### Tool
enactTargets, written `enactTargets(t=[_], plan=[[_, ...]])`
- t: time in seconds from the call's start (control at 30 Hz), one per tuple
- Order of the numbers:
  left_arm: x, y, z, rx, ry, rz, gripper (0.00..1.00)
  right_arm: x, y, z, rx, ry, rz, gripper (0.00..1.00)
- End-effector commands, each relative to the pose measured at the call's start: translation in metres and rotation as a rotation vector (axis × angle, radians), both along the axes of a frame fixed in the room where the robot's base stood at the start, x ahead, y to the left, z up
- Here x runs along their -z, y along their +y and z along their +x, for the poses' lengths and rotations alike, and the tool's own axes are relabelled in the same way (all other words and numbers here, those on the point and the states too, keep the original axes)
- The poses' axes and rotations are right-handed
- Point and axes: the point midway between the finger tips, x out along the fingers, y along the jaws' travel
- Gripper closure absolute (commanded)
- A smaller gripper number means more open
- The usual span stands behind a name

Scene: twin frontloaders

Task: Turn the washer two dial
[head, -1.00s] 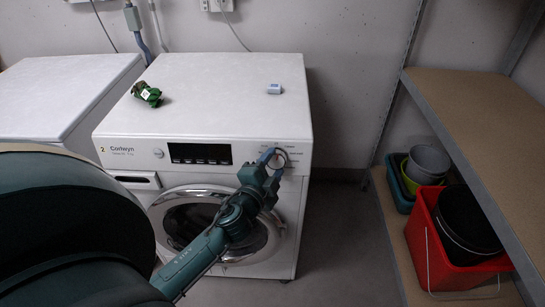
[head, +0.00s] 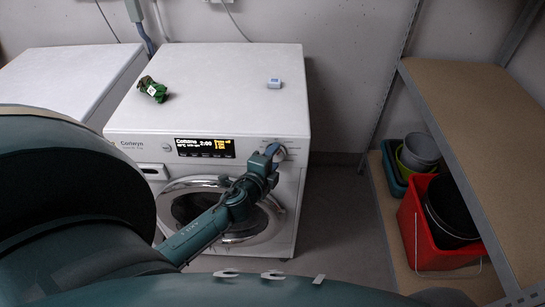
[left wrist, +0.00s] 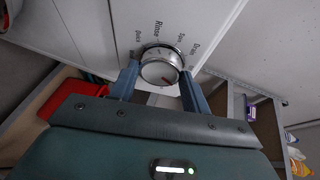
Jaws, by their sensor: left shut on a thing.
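Washer two (head: 215,90) is the white front loader in the middle of the head view. My left gripper (left wrist: 160,84) is shut on the dial, one blue finger on each side. In the head view, my left gripper (head: 273,152) covers much of the dial. My right gripper is not in view.
A second white machine (head: 65,75) stands at left. A green crumpled packet (head: 152,89) and a small pale box (head: 274,83) lie on washer two. At right, a shelf unit (head: 470,110) holds a red bucket (head: 415,225) and other tubs. The floor between is clear.

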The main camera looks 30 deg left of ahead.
Motion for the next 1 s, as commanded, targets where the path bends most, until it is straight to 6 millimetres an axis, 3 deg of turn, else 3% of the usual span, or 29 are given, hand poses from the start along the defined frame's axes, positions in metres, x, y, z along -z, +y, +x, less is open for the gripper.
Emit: enactTargets(t=[0.17, 0.2, 0.43, 0.77, 1.0], plan=[[0.001, 0.000, 0.000, 0.001, 0.001, 0.000, 0.76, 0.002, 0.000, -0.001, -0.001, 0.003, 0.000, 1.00], [0.001, 0.000, 0.000, 0.001, 0.001, 0.000, 0.51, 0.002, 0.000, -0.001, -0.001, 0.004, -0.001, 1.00], [0.000, 0.000, 0.000, 0.000, 0.000, -0.001, 0.32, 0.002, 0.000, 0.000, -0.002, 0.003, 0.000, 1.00], [0.000, -0.001, -0.004, 0.000, 0.000, -0.002, 0.31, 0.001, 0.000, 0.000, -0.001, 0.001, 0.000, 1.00], [-0.007, -0.007, -0.043, -0.001, 0.004, -0.002, 0.31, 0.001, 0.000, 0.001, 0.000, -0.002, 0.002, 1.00]])
